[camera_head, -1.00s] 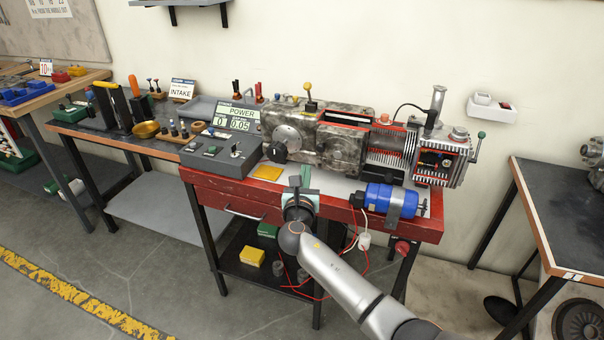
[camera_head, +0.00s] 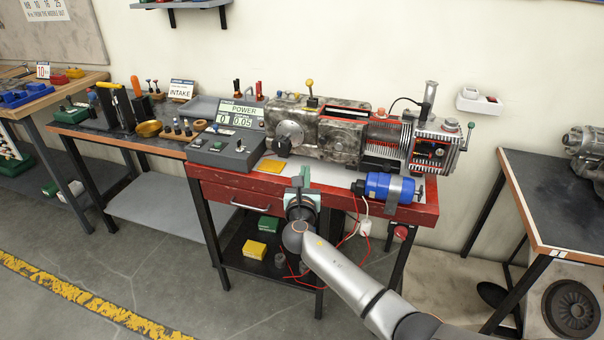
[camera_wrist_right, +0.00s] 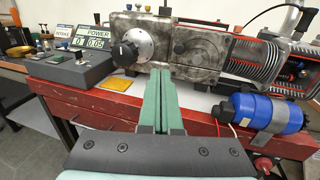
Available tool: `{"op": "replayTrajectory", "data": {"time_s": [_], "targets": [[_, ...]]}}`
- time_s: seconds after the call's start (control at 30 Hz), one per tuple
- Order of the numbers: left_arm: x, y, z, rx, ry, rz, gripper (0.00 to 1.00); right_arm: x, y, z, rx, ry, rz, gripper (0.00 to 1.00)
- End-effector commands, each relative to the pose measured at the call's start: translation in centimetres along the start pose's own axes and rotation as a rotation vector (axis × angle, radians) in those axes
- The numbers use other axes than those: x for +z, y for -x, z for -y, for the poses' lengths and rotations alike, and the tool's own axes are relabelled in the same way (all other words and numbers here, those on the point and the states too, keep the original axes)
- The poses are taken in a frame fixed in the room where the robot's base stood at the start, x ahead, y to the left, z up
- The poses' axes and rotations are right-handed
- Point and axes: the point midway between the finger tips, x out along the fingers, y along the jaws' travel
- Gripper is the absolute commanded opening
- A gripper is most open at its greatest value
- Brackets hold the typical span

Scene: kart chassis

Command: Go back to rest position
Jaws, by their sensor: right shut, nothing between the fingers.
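My right gripper (camera_head: 303,177) is in front of the red workbench (camera_head: 225,190), at about the height of its top edge. Its green fingers are shut with nothing between them. In the right wrist view the shut fingers (camera_wrist_right: 164,100) point toward the engine block. My right arm reaches up from the bottom right of the head view. My left gripper is not in view.
On the red bench stand the grey engine (camera_head: 340,138), a power control box (camera_head: 225,150), a yellow pad (camera_head: 270,166) and a blue cylinder (camera_head: 377,185). Red wires (camera_head: 345,238) hang at the bench front. A second bench (camera_head: 560,200) stands right. Floor at left is clear.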

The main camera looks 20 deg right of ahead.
Motion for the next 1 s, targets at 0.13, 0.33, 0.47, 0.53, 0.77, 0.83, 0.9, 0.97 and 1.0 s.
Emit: {"op": "replayTrajectory", "data": {"time_s": [0.13,0.33,0.47,0.53,0.77,0.83,0.9,0.97,1.0], "targets": [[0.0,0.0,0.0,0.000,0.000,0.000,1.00,0.0,-0.1,0.1,0.000,0.000,0.000,0.00],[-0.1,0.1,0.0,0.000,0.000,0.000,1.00,-2.7,1.3,0.2,0.019,-0.100,-0.063,0.00],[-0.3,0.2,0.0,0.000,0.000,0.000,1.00,-8.8,5.3,0.4,0.040,-0.386,-0.230,0.00],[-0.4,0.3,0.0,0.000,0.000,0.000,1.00,-12.6,8.5,0.7,0.030,-0.600,-0.348,0.00],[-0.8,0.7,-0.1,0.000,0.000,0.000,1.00,-21.4,20.4,2.3,-0.158,-1.329,-0.700,0.00],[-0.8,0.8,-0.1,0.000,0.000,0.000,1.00,-22.8,24.1,3.0,-0.259,-1.549,-0.785,0.00],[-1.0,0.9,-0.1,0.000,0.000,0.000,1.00,-23.8,27.8,3.7,-0.379,-1.765,-0.858,0.00],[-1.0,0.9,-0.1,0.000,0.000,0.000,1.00,-24.2,30.7,4.4,-0.494,-1.942,-0.904,0.00],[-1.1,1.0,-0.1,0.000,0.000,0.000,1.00,-24.4,32.5,4.9,-0.572,-2.054,-0.927,0.00]]}}
